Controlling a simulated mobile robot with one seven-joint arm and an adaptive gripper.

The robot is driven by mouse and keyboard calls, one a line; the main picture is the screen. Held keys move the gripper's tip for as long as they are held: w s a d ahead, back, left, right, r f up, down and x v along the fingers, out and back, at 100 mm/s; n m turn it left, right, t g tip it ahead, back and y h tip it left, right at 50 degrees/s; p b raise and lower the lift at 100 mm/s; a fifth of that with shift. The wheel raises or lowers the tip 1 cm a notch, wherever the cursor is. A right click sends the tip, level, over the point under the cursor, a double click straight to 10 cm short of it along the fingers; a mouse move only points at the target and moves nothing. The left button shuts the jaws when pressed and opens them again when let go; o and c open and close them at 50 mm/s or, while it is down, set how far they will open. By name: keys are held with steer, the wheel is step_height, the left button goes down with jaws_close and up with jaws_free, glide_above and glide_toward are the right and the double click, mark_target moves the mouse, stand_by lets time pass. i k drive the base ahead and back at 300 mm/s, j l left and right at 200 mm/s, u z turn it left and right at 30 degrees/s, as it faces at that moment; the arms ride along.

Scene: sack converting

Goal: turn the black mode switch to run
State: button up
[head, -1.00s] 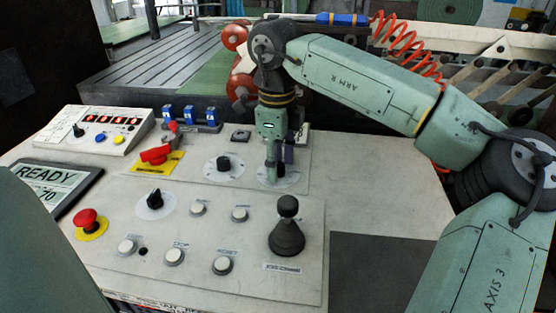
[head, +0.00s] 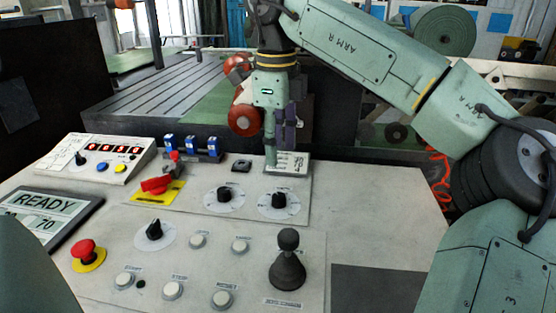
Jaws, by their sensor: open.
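Several black rotary switches show in the head view, and their lettering is too small to read, so I cannot tell which is the mode switch. One black knob (head: 154,230) sits on a plain white disc at the front left of the console. Two more, a middle knob (head: 225,195) and a right knob (head: 279,200), sit on marked white dials on the rear plate. My gripper (head: 279,150) points down behind the right knob, apart from it, over a small lettered plate (head: 287,163). Its fingers are open with nothing seen between them.
A black joystick (head: 287,262) stands upright at the front right. A red mushroom button (head: 84,249), a red handle (head: 157,185) on a yellow plate and several white push buttons are left of it. A display reading READY (head: 42,208) is at the left edge.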

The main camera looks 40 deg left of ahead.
mark_target(154, 232)
steer(key=k, duration=1)
